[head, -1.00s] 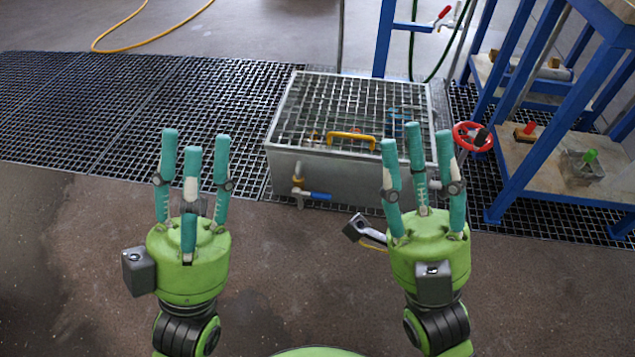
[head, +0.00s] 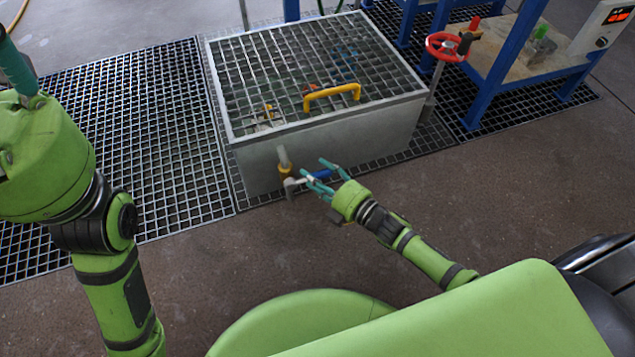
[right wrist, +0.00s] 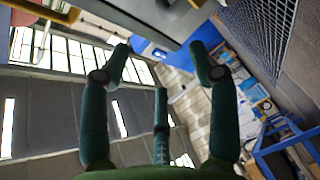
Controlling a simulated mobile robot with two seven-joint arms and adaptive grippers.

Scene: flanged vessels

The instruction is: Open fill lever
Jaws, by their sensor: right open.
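A blue-handled lever (head: 322,174) sits on a small brass and grey valve (head: 287,173) low on the front wall of the grate-topped metal tank (head: 330,135). My right gripper (head: 323,176) is open at the lever, its teal fingers partly covering the handle. I cannot tell whether they touch it. In the right wrist view, a blue surface, apparently the handle (right wrist: 150,47), lies beyond the open fingertips (right wrist: 160,65). My left gripper (head: 18,65) is at the upper left, away from the tank; only part of its fingers shows.
A yellow handle (head: 332,93) stands on the tank's grate lid. A red handwheel (head: 453,46) is at the tank's right, beside a blue-framed bench (head: 490,85). Black floor grating (head: 140,130) lies left of the tank. The brown floor in front is clear.

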